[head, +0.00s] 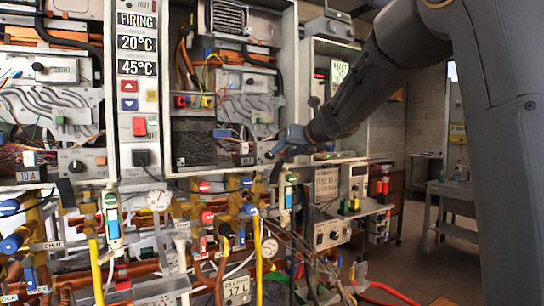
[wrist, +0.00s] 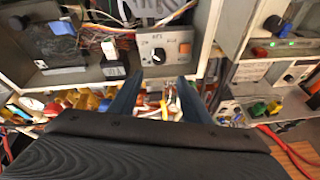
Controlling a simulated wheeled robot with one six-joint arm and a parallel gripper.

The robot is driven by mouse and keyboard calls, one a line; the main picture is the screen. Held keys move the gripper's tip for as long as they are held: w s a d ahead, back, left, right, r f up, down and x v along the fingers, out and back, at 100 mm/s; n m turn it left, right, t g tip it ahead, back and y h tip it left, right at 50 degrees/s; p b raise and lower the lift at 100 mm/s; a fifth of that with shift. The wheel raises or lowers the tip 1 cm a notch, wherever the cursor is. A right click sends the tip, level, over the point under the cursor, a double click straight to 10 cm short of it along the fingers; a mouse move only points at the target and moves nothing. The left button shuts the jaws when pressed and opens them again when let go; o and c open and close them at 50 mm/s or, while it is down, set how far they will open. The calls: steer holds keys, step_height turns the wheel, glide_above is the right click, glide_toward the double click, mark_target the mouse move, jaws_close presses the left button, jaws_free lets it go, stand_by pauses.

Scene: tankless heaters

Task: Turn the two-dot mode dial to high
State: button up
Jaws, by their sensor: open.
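My gripper (head: 274,151) reaches in from the right in front of the lower middle heater. In the wrist view its two dark fingers (wrist: 161,80) are apart with nothing held between them. Just beyond the fingertips is a grey control panel (wrist: 150,36) with a black dial (wrist: 159,55) and an orange button (wrist: 184,48). Small markings sit above the dial, too blurred to read. I cannot make out two dots, so I cannot tell whether this is the two-dot mode dial. The fingers appear apart from the dial. In the head view the arm partly hides this panel.
A similar panel with a black dial (head: 76,166) is on the left heater. Pipes, coloured valves and a yellow hose (head: 257,250) crowd the space below. A box with knobs (head: 328,232) stands to the right.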

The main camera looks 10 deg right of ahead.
mark_target(270, 155)
steer(key=shift+w+a+f+n+p, duration=0.25)
steer(key=shift+w+a+n, duration=0.2)
steer(key=shift+w, duration=0.9)
steer(key=shift+w+a+f+n+p, duration=0.1)
steer(key=shift+w+a+f+n, duration=0.35)
steer(key=shift+w, duration=0.85)
steer(key=shift+w+a+f+n+p, duration=0.25)
steer(key=shift+w+n, duration=0.25)
steer(key=shift+w, duration=0.85)
steer(key=c, duration=1)
